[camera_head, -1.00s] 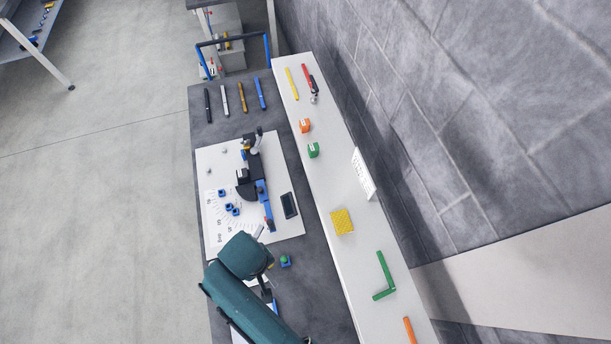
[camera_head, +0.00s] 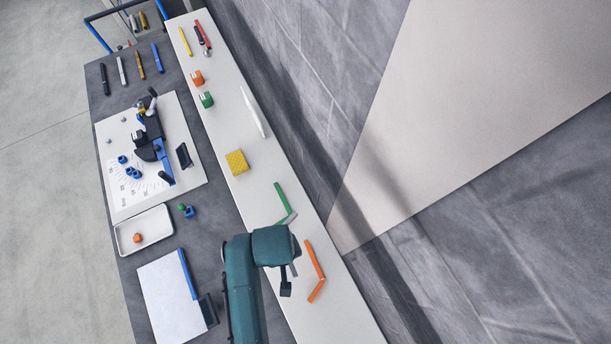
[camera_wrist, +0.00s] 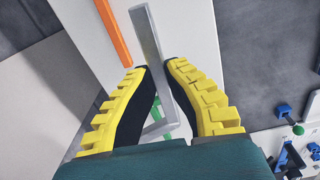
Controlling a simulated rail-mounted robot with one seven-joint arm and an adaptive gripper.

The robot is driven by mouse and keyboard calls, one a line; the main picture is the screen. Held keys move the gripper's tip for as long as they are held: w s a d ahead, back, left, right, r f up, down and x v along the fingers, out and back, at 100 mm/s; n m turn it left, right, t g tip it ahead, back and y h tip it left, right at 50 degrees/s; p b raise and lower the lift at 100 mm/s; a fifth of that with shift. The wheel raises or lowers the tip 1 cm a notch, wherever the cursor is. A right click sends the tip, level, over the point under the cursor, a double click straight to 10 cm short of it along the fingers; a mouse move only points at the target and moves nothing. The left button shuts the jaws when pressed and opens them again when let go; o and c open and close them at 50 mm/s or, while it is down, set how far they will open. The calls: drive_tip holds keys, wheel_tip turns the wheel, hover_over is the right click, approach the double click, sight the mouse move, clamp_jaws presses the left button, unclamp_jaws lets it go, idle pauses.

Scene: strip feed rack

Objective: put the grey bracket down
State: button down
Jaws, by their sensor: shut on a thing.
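The grey bracket (camera_wrist: 149,38) shows in the wrist view as a long light-grey bar running between the two yellow-backed black fingers of my gripper (camera_wrist: 158,75). The fingers are shut on it; its lower part is partly hidden by them. In the head view my gripper (camera_head: 286,286) hangs over the white shelf (camera_head: 262,210), close to an orange bracket (camera_head: 317,262). The held bracket is mostly hidden there by my arm. I cannot tell whether it touches the shelf.
A green bracket (camera_head: 281,197) lies on the shelf just beyond my gripper, also seen behind the fingers (camera_wrist: 155,117). A yellow block (camera_head: 237,162) stands farther along. The wall rises on the right. A white tray (camera_head: 162,217) and white board (camera_head: 160,300) lie on the dark table.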

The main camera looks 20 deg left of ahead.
drive_tip(key=shift+s+a+f+n, duration=0.2)
drive_tip(key=shift+s+n, duration=0.1)
drive_tip(key=shift+s, duration=0.1)
drive_tip(key=shift+r, duration=0.15)
wheel_tip(320, 180, down, 10)
drive_tip(key=shift+w+a, duration=0.1)
drive_tip(key=shift+f+b, duration=0.2)
drive_tip(key=shift+b, duration=0.1)
drive_tip(key=c, duration=1.2)
unclamp_jaws()
drive_tip(key=shift+c, duration=0.2)
